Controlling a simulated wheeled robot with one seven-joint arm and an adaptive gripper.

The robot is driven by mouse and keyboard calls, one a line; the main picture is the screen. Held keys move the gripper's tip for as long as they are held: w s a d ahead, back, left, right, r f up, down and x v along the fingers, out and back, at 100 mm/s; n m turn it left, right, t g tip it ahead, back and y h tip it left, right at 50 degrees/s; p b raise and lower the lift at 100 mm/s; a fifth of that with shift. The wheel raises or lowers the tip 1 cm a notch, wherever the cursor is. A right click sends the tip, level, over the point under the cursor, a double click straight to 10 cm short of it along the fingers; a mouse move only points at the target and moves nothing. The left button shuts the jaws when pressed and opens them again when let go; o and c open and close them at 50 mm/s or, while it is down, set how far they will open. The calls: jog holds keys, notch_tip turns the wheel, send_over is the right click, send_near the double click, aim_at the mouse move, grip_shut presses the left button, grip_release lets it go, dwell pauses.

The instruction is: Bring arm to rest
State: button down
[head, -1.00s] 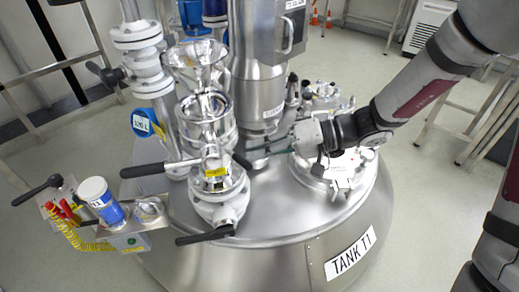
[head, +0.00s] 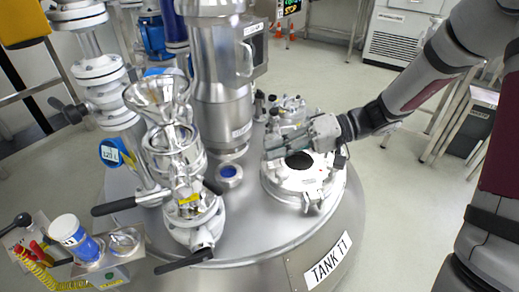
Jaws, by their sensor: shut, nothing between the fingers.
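My arm (head: 425,85) reaches in from the upper right of the head view. My gripper (head: 276,149) is at its end, above the round lidded port (head: 305,187) on the right part of the tank top. Its fingers point left and look closed, with nothing seen between them. A dark round opening or glass shows in the port just below the gripper. I cannot tell the exact gap between the gripper and the port.
A steel funnel and valve stack (head: 175,150) with black handles stands left of the gripper. A tall steel cylinder (head: 222,90) stands behind. A side tray holds a blue-and-white container (head: 76,237). Open floor (head: 400,220) lies to the right.

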jog(key=s+d+r+g+h, duration=0.1)
jog(key=s+r+h, duration=0.25)
jog(key=s, duration=0.45)
jog(key=s+d+r+g+h, duration=0.1)
jog(key=s+r+g+h, duration=0.2)
jog(key=s, duration=0.5)
jog(key=s+d+r+m+t+h, duration=0.1)
jog(key=s+d+m+t+h, duration=0.15)
jog(key=s+d+h, duration=0.35)
jog(key=s+d+r+m+t+h, duration=0.1)
jog(key=s+d+m+t+h, duration=0.2)
jog(key=s, duration=0.5)
notch_tip(320, 180, up, 28)
jog(key=d+n+t+y+p, duration=0.1)
jog(key=t+p, duration=0.2)
jog(key=p, duration=2.3)
